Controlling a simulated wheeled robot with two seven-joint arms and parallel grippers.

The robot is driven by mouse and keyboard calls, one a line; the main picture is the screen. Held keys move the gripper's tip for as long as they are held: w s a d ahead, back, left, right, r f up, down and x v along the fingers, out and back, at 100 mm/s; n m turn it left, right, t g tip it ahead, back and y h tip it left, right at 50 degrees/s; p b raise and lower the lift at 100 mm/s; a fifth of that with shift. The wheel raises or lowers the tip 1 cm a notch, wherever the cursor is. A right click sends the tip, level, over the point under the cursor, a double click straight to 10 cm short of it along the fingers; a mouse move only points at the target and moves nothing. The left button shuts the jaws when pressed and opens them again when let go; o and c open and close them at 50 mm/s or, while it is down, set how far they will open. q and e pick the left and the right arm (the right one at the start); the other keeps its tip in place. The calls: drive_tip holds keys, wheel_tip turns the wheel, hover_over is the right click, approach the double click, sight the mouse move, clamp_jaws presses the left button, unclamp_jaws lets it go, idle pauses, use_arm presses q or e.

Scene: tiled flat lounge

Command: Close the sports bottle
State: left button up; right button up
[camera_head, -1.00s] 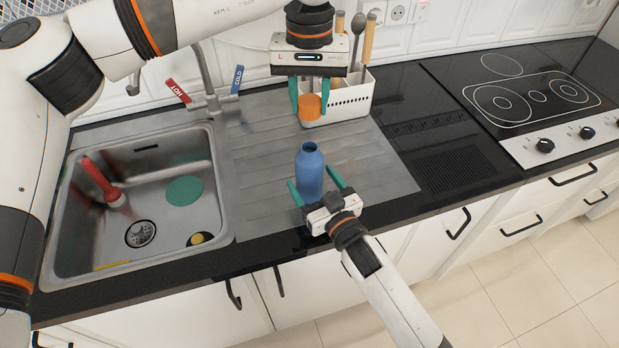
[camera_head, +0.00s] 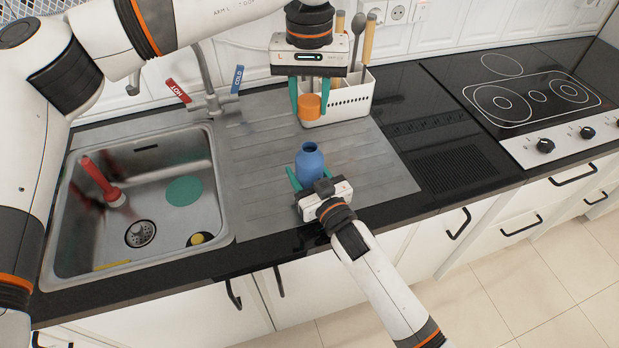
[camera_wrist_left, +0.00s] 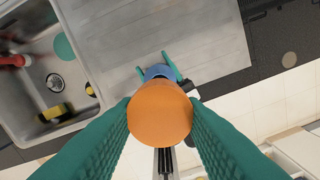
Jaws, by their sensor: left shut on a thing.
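My left gripper (camera_head: 309,104) is shut on the orange cap (camera_head: 309,106), above the draining board and higher than the bottle. In the left wrist view the orange cap (camera_wrist_left: 160,113) sits between the green fingers and hides much of the bottle. The blue sports bottle (camera_head: 309,166) stands upright, without its cap, near the front of the draining board. My right gripper (camera_head: 309,180) is low at the bottle, reaching in from the front. One green finger shows left of the bottle; the bottle hides part of the grip, so I cannot tell if it presses.
A white utensil holder (camera_head: 345,103) stands behind the left gripper. The sink (camera_head: 225,210) lies left, with a red-handled brush (camera_head: 103,181) and a sponge (camera_head: 198,239) in it. The hob (camera_head: 530,100) is at the right. The draining board (camera_head: 255,165) is otherwise clear.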

drive_tip(key=shift+c, duration=0.9)
use_arm(q)
hover_over(309, 148)
drive_tip(key=shift+f, duration=2.5)
drive_tip(key=shift+s, duration=0.1)
drive_tip(key=shift+f, duration=0.85)
drive_tip(key=shift+f, duration=0.6)
use_arm(e)
clamp_jaws()
use_arm(q)
drive_tip(key=m, duration=0.9)
drive_tip(key=shift+m, duration=0.4)
